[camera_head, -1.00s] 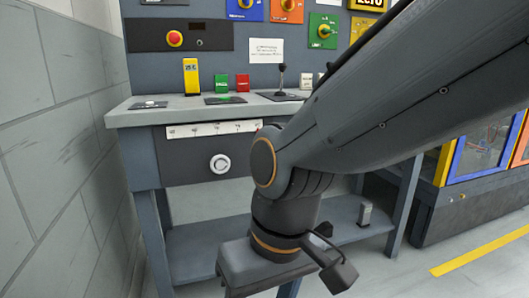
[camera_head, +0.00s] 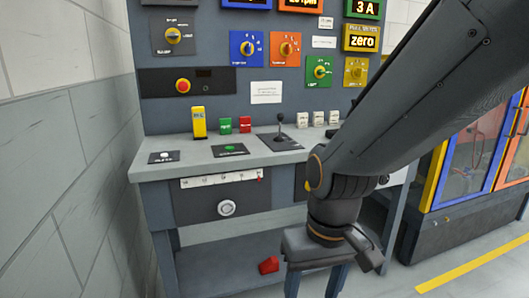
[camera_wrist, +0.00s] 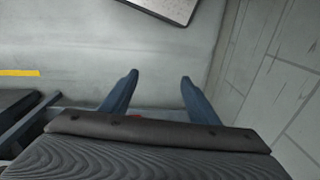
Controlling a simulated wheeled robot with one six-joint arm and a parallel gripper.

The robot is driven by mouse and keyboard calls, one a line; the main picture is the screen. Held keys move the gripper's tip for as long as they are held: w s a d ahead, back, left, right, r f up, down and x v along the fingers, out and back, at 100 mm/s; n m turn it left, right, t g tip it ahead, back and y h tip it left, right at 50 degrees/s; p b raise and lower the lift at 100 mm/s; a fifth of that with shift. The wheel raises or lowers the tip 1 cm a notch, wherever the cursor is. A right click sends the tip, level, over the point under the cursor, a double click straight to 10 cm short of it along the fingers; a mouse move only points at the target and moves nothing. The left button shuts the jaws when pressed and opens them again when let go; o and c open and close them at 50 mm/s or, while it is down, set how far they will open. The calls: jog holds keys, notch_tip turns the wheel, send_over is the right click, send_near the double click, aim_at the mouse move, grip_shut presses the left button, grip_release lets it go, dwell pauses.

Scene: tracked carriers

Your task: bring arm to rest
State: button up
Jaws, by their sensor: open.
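My gripper shows in the wrist view (camera_wrist: 158,90) as two dark blue fingers, spread apart with nothing between them. Bare grey floor lies behind the gap. In the head view my arm reaches in from the upper right and bends down at the wrist. The gripper (camera_head: 318,285) hangs at the bottom edge there, in front of the workbench, and its fingertips are cut off by the frame.
The workbench (camera_head: 215,162) carries a joystick (camera_head: 281,132), a yellow device (camera_head: 198,122) and buttons below a panel of dials. A red object (camera_head: 268,265) lies on its lower shelf. A cabinet (camera_head: 440,235) stands right. A block wall (camera_head: 80,170) is left.

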jog(key=s+d+r+m+p, duration=0.2)
jog(key=d+r+p, duration=0.8)
jog(key=p, duration=0.5)
notch_tip(320, 180, up, 2)
jog(key=shift+s+d+r+m+h, duration=0.1)
jog(key=shift+s+d+m+h, duration=0.05)
jog(key=shift+d+m+h, duration=0.2)
